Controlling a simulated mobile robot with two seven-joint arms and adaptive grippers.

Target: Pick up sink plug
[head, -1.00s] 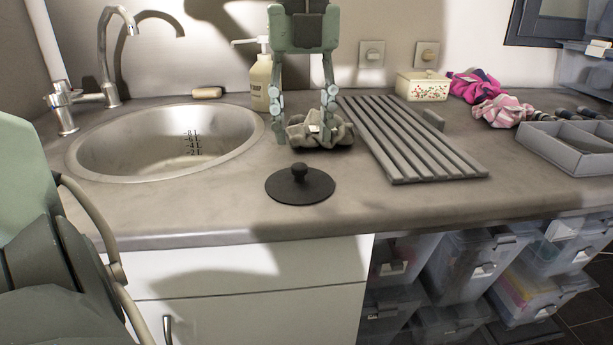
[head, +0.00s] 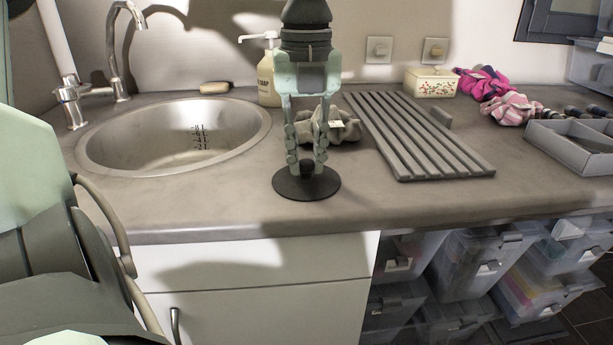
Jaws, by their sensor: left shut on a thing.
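The sink plug (head: 324,187) is a flat dark disc with a small knob on top. It lies on the grey counter, to the right of and in front of the round metal sink (head: 160,145). My left gripper (head: 307,168) points down over the plug, its two fingers closed on the knob, which they partly hide. The disc appears to rest on the counter. My right gripper is not in view.
A crumpled grey cloth (head: 343,128) lies just behind the gripper. A slatted drying rack (head: 420,140) is to the right, and a soap bottle (head: 267,80) stands behind. A grey divided tray (head: 570,148) sits far right. The counter's front strip is clear.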

